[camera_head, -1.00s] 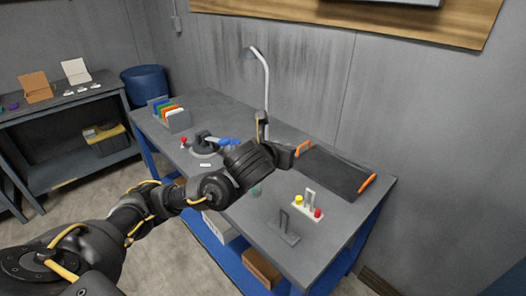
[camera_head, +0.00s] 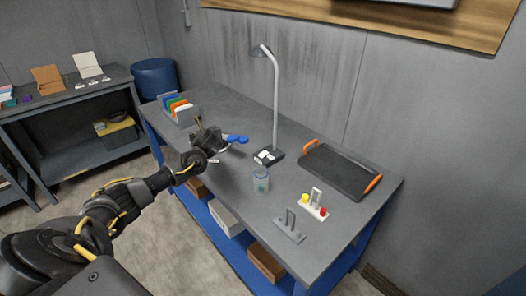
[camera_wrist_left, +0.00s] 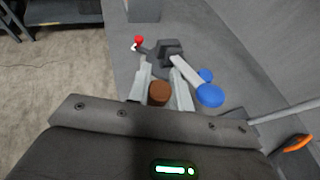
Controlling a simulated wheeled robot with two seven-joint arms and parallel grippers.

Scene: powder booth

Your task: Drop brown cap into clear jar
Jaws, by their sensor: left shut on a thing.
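The brown cap (camera_wrist_left: 159,93) is between the two grey fingers of my left gripper (camera_wrist_left: 161,74) in the left wrist view, and the gripper is shut on it. In the head view my left gripper (camera_head: 200,124) is over the left part of the bench, and the cap cannot be made out there. The clear jar (camera_head: 261,180) stands upright near the bench's front edge, to the right of my gripper and apart from it. My right gripper is not in view.
A desk lamp (camera_head: 275,100) stands behind the jar. A blue-ended tool (camera_head: 237,139) lies beside my gripper. A black tray with orange handles (camera_head: 340,170), a white stand with yellow and red knobs (camera_head: 314,207) and a grey bracket (camera_head: 290,228) are to the right. A file rack (camera_head: 180,115) is at left.

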